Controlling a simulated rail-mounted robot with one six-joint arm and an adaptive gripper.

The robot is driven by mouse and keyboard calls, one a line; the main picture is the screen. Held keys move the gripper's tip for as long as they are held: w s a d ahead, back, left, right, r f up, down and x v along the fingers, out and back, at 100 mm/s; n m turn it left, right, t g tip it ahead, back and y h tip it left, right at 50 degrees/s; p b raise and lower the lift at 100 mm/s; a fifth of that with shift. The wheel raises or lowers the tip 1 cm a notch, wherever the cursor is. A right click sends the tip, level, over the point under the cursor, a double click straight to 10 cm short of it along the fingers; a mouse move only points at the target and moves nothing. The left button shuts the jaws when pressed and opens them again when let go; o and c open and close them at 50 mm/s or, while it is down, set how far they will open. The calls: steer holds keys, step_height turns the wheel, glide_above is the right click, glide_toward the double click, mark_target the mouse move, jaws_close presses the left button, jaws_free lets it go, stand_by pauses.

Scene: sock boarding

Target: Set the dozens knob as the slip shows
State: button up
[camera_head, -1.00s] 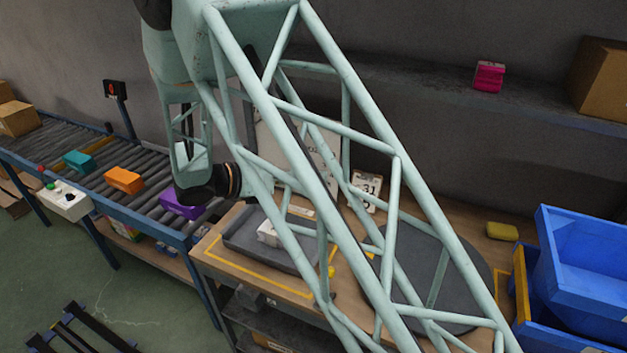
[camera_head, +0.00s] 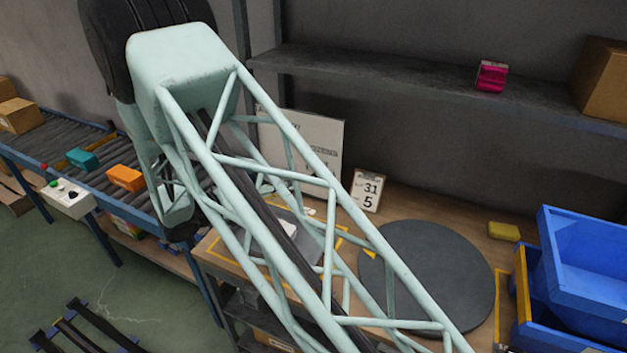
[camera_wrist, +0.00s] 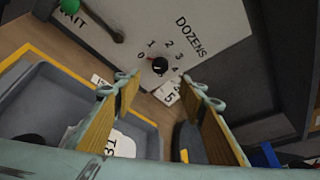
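The dozens knob (camera_wrist: 159,66) is small, round and black. In the wrist view it sits on a pale panel (camera_wrist: 125,25) under the word DOZENS, with numbers 0 to 4 around it. In the wrist view a white card (camera_wrist: 168,93) with a 5 is partly hidden.
A green-ended lever (camera_wrist: 80,14) is on the panel, left of the knob. A grey tray (camera_wrist: 48,100) lies below. A dark round disc (camera_head: 440,270), a yellow block (camera_head: 503,231) and blue bins (camera_head: 585,260) are right on the bench. The conveyor (camera_head: 40,150) is left.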

steer(key=shift+w+d, duration=0.1)
steer(key=shift+w, duration=0.05)
steer(key=b+x, duration=0.1)
steer(key=x, duration=1.2)
steer(key=shift+w+b, duration=0.15)
steer(key=shift+b, duration=0.15)
steer(key=shift+d+f, duration=0.15)
steer(key=shift+c, duration=0.9)
steer(key=c, duration=0.7)
